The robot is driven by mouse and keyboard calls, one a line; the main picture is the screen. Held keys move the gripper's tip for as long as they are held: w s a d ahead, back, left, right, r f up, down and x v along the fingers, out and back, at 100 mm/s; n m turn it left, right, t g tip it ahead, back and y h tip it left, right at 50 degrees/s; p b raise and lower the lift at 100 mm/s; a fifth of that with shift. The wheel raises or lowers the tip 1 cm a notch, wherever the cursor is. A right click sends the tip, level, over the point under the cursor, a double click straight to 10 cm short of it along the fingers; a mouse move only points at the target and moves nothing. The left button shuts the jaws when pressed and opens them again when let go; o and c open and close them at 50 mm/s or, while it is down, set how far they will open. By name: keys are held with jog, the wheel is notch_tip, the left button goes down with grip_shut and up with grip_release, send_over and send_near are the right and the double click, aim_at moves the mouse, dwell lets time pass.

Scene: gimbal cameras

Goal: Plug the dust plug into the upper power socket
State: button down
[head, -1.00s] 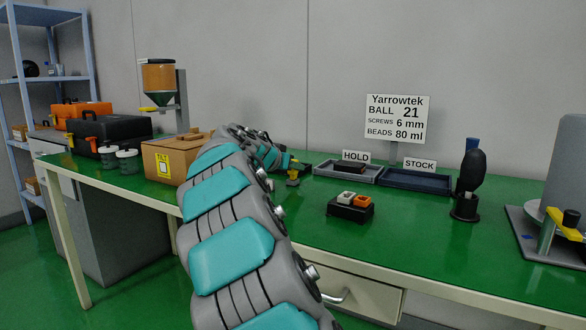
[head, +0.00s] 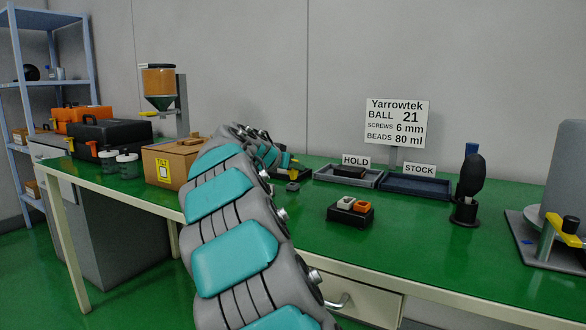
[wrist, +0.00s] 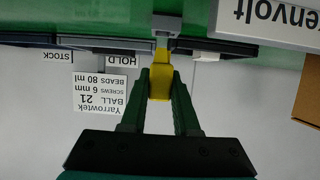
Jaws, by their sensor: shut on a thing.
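My gripper (wrist: 159,92) is shut on a small yellow piece (wrist: 160,82), which I take to be the dust plug. In the head view the yellow piece (head: 295,161) shows small at the end of my arm, above the table. A small dark grey block (head: 292,187) stands on the green table below it. In the wrist view, which is upside down, the grey block (wrist: 167,24) shows beyond the yellow tip. A white panel (wrist: 265,22) with partly cut lettering ending in "envolt" shows at the wrist view's top right. I cannot make out the upper power socket.
The HOLD tray (head: 374,181) and STOCK tray (head: 447,192) stand right of my gripper. A cardboard box (head: 168,178) is left of my arm. A black holder with white and orange pieces (head: 350,213) stands nearer. The table between holder and trays is clear.

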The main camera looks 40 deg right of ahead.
jog(key=shift+r+p, duration=0.4)
jog(key=shift+r, duration=0.8)
jog(key=shift+s, duration=0.1)
